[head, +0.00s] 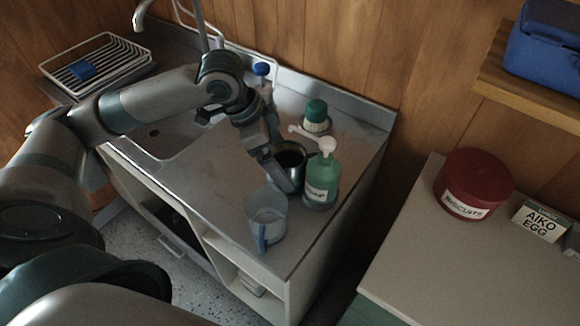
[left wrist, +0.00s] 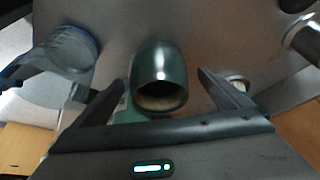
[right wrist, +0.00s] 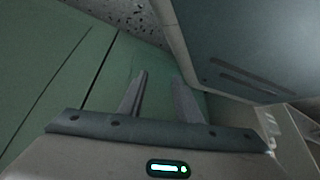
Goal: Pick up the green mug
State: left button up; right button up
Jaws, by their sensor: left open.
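The green mug (head: 291,178) stands on the steel sink counter, its dark opening facing up, right by my left gripper (head: 274,163). The gripper partly covers it in the head view. In the left wrist view the mug (left wrist: 160,66) lies between the two spread fingers, with a gap visible on the right side. My left gripper is open and not closed on it. The mug's handle cannot be made out. My right gripper (right wrist: 160,85) shows only in its own wrist view, open and empty in front of a green cabinet front (right wrist: 60,80).
A green soap bottle (head: 321,180) stands close to the mug's right. A clear jug (head: 267,213) with a blue handle stands nearer the counter's front edge. A green-topped brush (head: 316,112) is behind. A red biscuit tin (head: 473,180) is on the right worktop (head: 420,250).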

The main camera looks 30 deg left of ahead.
aim_at(295, 165)
pick_arm(q)
jog(key=x, duration=0.4)
jog(key=shift+s+d, duration=0.1)
jog(key=shift+s, duration=0.05)
pick_arm(e)
jog(key=s, duration=0.1)
jog(key=s+d, duration=0.1)
jog(key=s+f+g, duration=0.1)
jog(key=shift+s+d, duration=0.15)
jog(key=shift+w, duration=0.2)
pick_arm(q)
jog(key=c, duration=1.4)
pick_arm(e)
jog(key=shift+r, duration=0.1)
pick_arm(q)
jog(key=shift+r+p, duration=0.1)
jog(key=shift+p, duration=0.3)
